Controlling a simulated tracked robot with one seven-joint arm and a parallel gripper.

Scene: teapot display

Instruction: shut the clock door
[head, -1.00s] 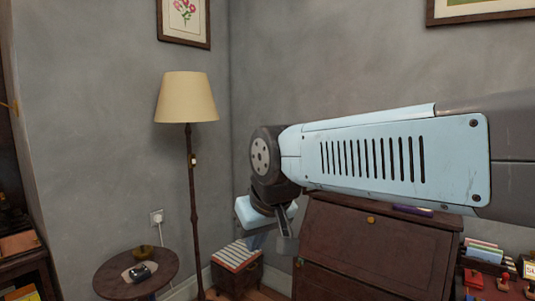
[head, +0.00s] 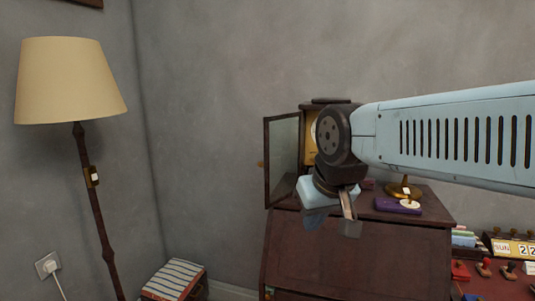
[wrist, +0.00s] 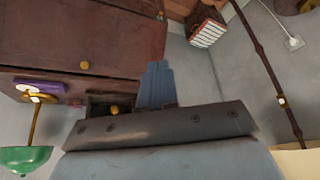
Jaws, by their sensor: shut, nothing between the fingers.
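The clock (head: 311,128) stands on top of the dark wooden bureau, a strip of its yellowish face showing. Its glazed door (head: 283,160) stands open, swung out to the left, with a small brass knob at its left edge. My wrist hides much of the clock's front. The shut, empty fingers (wrist: 156,85) also show in the wrist view, where I cannot clearly make out the clock door.
The bureau (head: 360,255) has a purple box (head: 397,206) and a brass lamp foot (head: 404,188) on its top, right of my gripper. A floor lamp (head: 72,82) stands left, a striped stool (head: 173,281) near the corner. A calendar (head: 512,248) stands right. Wall space left of the door is clear.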

